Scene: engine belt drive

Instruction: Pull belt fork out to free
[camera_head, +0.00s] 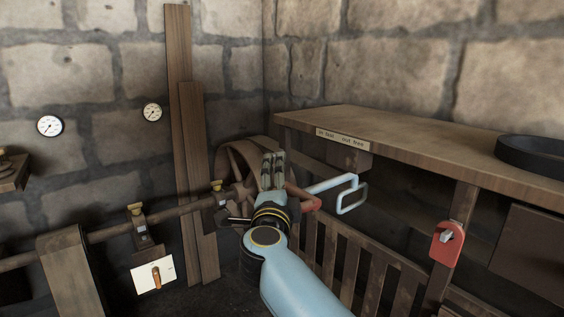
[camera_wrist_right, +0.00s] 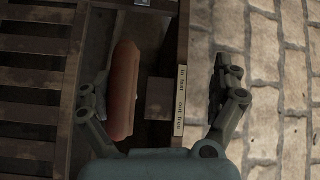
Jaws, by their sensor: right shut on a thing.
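The belt fork's orange-red handle (camera_head: 306,199) shows beside my right gripper (camera_head: 272,165), below the bench edge. A light blue bar with a bent, open loop (camera_head: 350,193) stands just right of it; I cannot tell how the two join. In the right wrist view the handle (camera_wrist_right: 123,90) lies lengthwise between the fingers of my right gripper (camera_wrist_right: 160,92), close against the left finger. The gripper is shut on the handle, though the right finger looks apart from it. My left gripper is not in view.
A wooden bench (camera_head: 420,150) with a black ring (camera_head: 545,153) spans the right. A slatted wooden guard (camera_head: 345,260) stands below. A wooden pulley (camera_head: 240,160) and shaft (camera_head: 105,232) lie behind and left. A red plate (camera_head: 446,243) hangs on a bench post.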

